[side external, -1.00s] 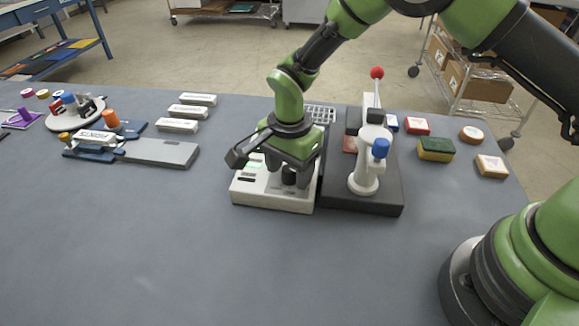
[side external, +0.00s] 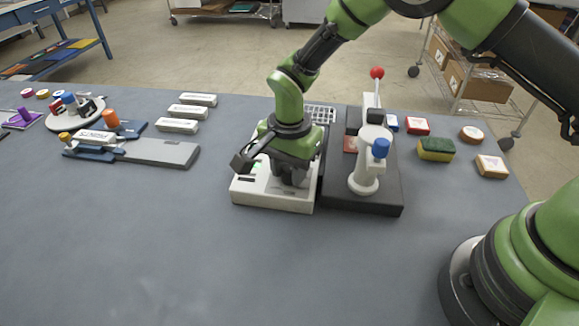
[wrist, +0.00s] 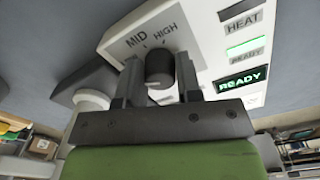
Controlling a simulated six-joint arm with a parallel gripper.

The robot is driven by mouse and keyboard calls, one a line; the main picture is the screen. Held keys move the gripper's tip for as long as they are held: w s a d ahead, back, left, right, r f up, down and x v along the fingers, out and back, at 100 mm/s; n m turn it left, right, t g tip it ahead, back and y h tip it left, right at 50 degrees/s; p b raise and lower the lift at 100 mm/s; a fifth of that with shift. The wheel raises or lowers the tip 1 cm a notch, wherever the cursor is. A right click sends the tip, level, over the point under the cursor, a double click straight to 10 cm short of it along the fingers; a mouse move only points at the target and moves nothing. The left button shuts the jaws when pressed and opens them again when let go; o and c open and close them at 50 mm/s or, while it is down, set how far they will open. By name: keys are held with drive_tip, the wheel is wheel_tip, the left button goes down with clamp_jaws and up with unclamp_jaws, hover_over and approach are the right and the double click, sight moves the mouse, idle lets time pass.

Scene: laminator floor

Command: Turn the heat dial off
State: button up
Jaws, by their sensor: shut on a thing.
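The heat dial (wrist: 160,69) is a dark round knob on a white control box (wrist: 195,22). In the wrist view, MID and HIGH are printed beside it; its pointer setting cannot be made out. My gripper (wrist: 160,76) is shut on the dial, one finger on each side. In the side view, my gripper (side external: 290,175) points down over the white control box (side external: 248,194), and its fingers largely hide the dial. A green READY display (wrist: 243,80) is lit on the box. The HEAT window (wrist: 242,20) above it is dark.
A dark-based press (side external: 390,203) with a red-knobbed lever (side external: 377,73) and blue knob (side external: 381,148) stands close on the right. A green-and-yellow sponge (side external: 436,149) lies beyond it. White labelled blocks (side external: 177,126) lie to the left. The front of the table is clear.

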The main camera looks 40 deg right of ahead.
sight(290, 168)
drive_tip(key=n, duration=0.8)
drive_tip(key=shift+n, duration=0.3)
idle(0.5)
drive_tip(key=o, duration=0.9)
drive_tip(key=shift+o, duration=0.2)
wheel_tip(290, 168, up, 9)
drive_tip(key=shift+r, duration=0.5)
